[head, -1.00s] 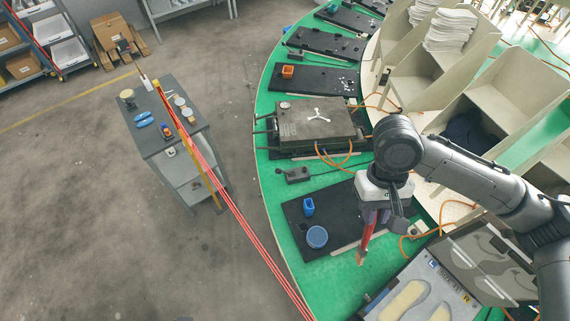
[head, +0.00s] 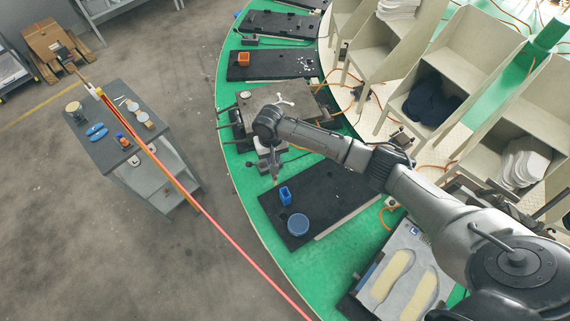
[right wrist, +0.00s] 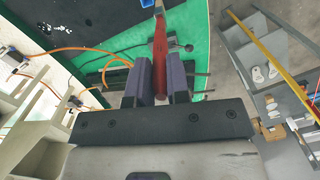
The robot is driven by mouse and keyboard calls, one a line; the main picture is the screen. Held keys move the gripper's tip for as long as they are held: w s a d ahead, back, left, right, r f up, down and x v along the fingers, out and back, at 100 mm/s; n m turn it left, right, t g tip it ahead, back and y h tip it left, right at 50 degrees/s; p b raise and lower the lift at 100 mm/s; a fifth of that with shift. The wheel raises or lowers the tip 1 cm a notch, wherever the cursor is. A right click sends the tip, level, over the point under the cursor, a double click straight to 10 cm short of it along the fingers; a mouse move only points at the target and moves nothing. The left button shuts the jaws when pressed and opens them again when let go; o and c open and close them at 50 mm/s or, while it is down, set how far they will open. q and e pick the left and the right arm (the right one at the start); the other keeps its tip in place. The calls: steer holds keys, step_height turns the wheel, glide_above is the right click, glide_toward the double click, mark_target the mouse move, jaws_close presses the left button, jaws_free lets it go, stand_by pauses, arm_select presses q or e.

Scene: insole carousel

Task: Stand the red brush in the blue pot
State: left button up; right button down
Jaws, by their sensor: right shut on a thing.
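My right gripper (head: 271,168) is shut on the red brush, seen clearly in the right wrist view (right wrist: 160,48) between the dark finger pads (right wrist: 161,80). The brush points down from the fingers. In the head view only a small part of the brush (head: 275,181) shows. The blue pot (head: 285,194) is a small squarish open container on a black board, just below the brush tip in the picture. A bit of blue at the top of the right wrist view (right wrist: 148,3) lies by the brush tip. I cannot tell the height gap. My left gripper is not in view.
A round blue tub (head: 298,225) stands next to the pot on the black board (head: 340,196). A metal press plate (head: 262,101) sits behind, on the green carousel (head: 250,190). A grey side table (head: 108,150) with tools stands at the left.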

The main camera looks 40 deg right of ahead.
steer(key=s+d+f, duration=0.1)
steer(key=d+f, duration=0.3)
steer(key=f, duration=0.3)
steer(key=shift+s+d+f+t, duration=0.2)
steer(key=shift+s+t, duration=0.05)
steer(key=shift+t, duration=0.05)
step_height(320, 180, down, 14)
steer(key=b, duration=0.7)
steer(key=shift+f, duration=0.2)
stand_by(0.7)
